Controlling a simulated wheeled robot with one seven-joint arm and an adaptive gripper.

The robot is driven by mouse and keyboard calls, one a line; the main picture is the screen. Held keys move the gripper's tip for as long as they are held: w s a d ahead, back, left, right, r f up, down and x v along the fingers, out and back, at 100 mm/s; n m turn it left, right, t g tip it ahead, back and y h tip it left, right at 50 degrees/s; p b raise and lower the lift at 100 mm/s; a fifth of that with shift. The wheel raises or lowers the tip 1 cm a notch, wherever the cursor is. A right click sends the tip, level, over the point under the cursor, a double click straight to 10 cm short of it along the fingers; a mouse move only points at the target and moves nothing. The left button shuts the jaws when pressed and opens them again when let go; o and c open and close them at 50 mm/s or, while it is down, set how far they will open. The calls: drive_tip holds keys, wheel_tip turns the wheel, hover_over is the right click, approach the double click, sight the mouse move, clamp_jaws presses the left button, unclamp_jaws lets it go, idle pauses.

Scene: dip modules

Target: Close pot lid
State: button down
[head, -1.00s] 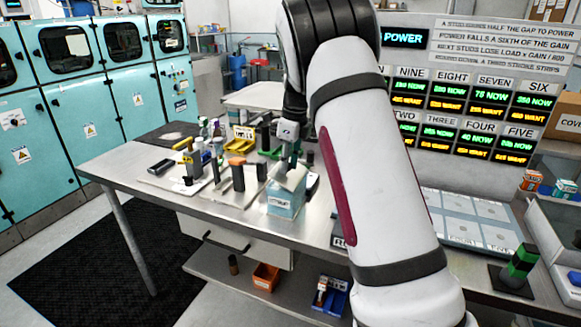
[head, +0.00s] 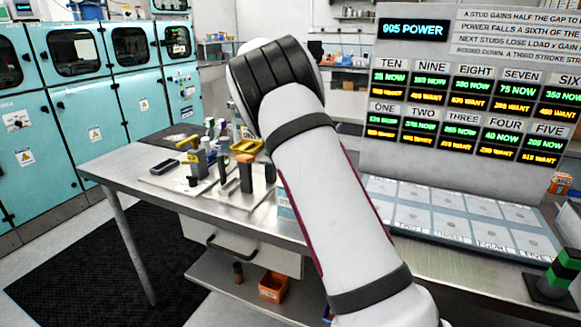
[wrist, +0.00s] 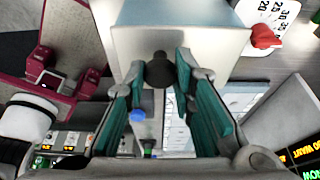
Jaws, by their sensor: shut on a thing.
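The light blue pot (head: 285,208) stands on the steel table; only a sliver of it shows in the head view, behind my arm. In the wrist view a pale, flat-sided panel (wrist: 180,32), seemingly the pot lid, carries a dark round knob (wrist: 159,70). My gripper (wrist: 158,72) has its teal-padded fingers on both sides of this knob and is shut on it. In the head view my arm hides the gripper and lid. I cannot tell whether the lid is seated or still raised.
A grey pad tray (head: 450,215) lies to the right below the display panel (head: 460,100). A green and black block (head: 556,275) stands at right.

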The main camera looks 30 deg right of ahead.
drive_tip(key=shift+f, duration=0.15)
drive_tip(key=c, duration=1.3)
unclamp_jaws()
drive_tip(key=shift+c, duration=0.2)
drive_tip(key=v, duration=1.2)
drive_tip(key=shift+d, duration=0.1)
